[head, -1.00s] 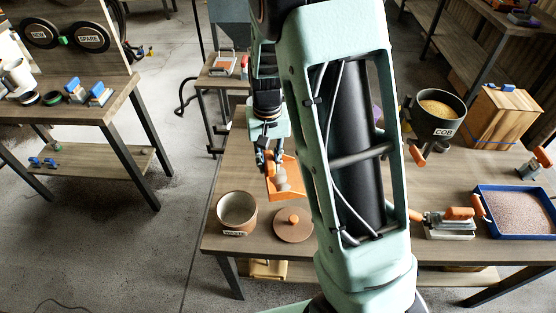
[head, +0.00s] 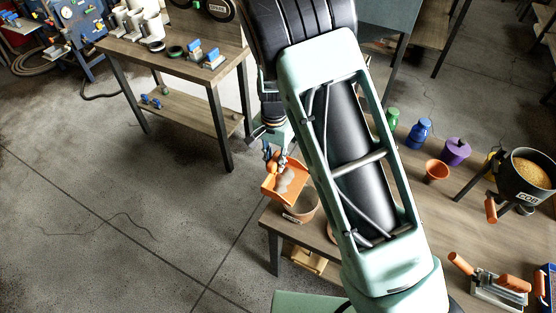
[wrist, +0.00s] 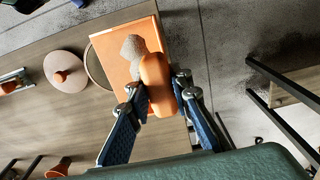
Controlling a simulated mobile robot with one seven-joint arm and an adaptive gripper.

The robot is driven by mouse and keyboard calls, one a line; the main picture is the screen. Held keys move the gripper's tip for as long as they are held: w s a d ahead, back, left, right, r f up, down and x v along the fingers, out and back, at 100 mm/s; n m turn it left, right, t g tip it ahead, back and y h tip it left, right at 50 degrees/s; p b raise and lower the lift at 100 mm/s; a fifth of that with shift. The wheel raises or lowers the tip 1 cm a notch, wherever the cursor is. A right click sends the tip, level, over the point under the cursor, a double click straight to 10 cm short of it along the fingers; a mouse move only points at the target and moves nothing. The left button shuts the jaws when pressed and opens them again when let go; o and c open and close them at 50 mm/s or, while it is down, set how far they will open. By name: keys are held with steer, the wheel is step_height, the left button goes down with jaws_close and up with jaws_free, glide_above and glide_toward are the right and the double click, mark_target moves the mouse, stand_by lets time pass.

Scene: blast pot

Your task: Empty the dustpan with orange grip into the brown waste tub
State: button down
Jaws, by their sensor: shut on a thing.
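My gripper (head: 272,158) is shut on the orange grip of the dustpan (head: 287,181). In the wrist view, my gripper (wrist: 157,92) has a blue finger on each side of the orange grip (wrist: 156,82). A grey heap of grit (wrist: 134,50) lies in the orange pan. The brown waste tub (head: 302,211) stands open at the table's left end. The dustpan overlaps the tub's upper left side in the head view. In the wrist view, the pan hides most of the tub (wrist: 94,70), leaving only part of its rim visible.
A round brown lid (wrist: 66,72) with an orange knob lies beside the tub. A hopper pot (head: 527,175), an orange cup (head: 436,171) and bottles stand on the table (head: 420,225). Another workbench (head: 180,62) is at the back left. Open floor lies left of the tub.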

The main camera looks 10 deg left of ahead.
steer(key=shift+b, duration=0.3)
steer(key=b, duration=0.1)
steer(key=d+y+b, duration=0.1)
steer(key=shift+s+d+r+b, duration=0.1)
steer(key=shift+s+r+b, duration=0.05)
steer(key=shift+r+b, duration=0.15)
steer(key=s+d+r+t+y+b, duration=0.3)
steer(key=d+y+b, duration=0.4)
steer(key=b, duration=1.8)
steer(key=shift+d+r+y, duration=0.25)
steer(key=shift+d+y, duration=0.15)
steer(key=shift+y, duration=0.1)
stand_by(0.6)
